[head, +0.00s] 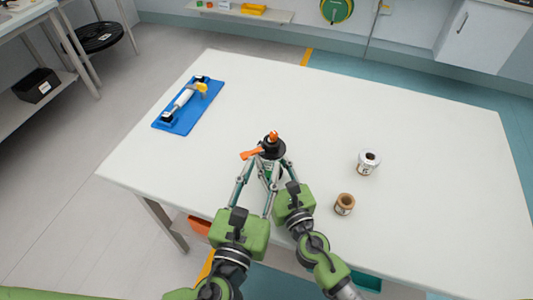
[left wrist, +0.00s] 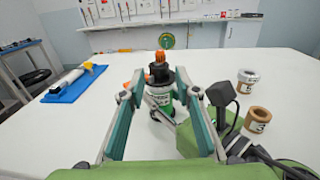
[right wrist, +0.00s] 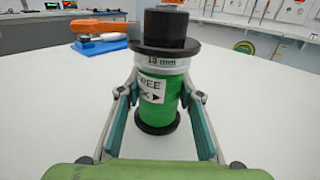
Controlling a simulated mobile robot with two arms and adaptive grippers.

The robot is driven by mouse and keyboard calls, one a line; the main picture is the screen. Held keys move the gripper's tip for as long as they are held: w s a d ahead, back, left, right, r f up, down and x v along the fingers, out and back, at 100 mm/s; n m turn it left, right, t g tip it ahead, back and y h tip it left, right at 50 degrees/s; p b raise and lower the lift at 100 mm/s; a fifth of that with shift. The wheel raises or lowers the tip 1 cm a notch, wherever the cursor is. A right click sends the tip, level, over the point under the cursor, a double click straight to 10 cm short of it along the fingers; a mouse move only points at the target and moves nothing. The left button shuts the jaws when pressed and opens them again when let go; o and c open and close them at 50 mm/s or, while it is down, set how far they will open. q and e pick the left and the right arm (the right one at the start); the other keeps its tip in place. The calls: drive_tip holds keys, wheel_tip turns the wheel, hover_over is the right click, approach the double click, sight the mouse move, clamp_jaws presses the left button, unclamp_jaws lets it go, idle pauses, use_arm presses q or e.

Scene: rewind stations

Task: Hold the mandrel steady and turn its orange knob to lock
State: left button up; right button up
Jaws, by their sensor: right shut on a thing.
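The mandrel (head: 272,150) stands upright near the table's front edge. My right gripper (right wrist: 160,95) is shut on the green body, one finger on each side. My left gripper (left wrist: 160,94) is open and empty, its fingers spread in front of the mandrel, which shows between them. The fingers partly hide the mandrel's lower part in the head view.
A blue tray (head: 186,122) holding a white roller with a yellow part lies at the table's left. A white roll (head: 369,162) and a brown roll (head: 344,204) stand to the right of the mandrel. The table's (head: 400,115) back and right areas are clear.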

use_arm(q)
drive_tip(key=shift+s+a, duration=0.1)
drive_tip(key=shift+s, duration=0.4)
drive_tip(key=shift+w, duration=0.15)
clamp_jaws()
drive_tip(key=w+m+g+h, duration=0.2)
drive_tip(key=h, duration=0.1)
drive_tip(key=w+a+f+m+g+h, duration=0.1)
drive_tip(key=w+m+g+h, duration=0.1)
drive_tip(key=w+m+h, duration=0.1)
drive_tip(key=w+a+m+g+h, duration=0.1)
drive_tip(key=w+m+h, duration=0.1)
drive_tip(key=m+h, duration=0.1)
drive_tip(key=shift+w+a+f+g, duration=0.15)
drive_tip(key=shift+w+a+g, duration=0.1)
drive_tip(key=shift+w+g, duration=0.15)
drive_tip(key=a+r+m+g+h, duration=0.1)
drive_tip(key=a+m+g, duration=0.2)
drive_tip(key=a+g, duration=0.15)
drive_tip(key=m+g, duration=0.1)
drive_tip(key=g, duration=0.2)
approach(270, 137)
drive_tip(key=x, duration=0.5)
drive_tip(key=shift+w+f, duration=0.15)
drive_tip(key=shift+f, duration=0.2)
drive_tip(key=shift+w+d, duration=0.2)
drive_tip(key=shift+d, duration=0.55)
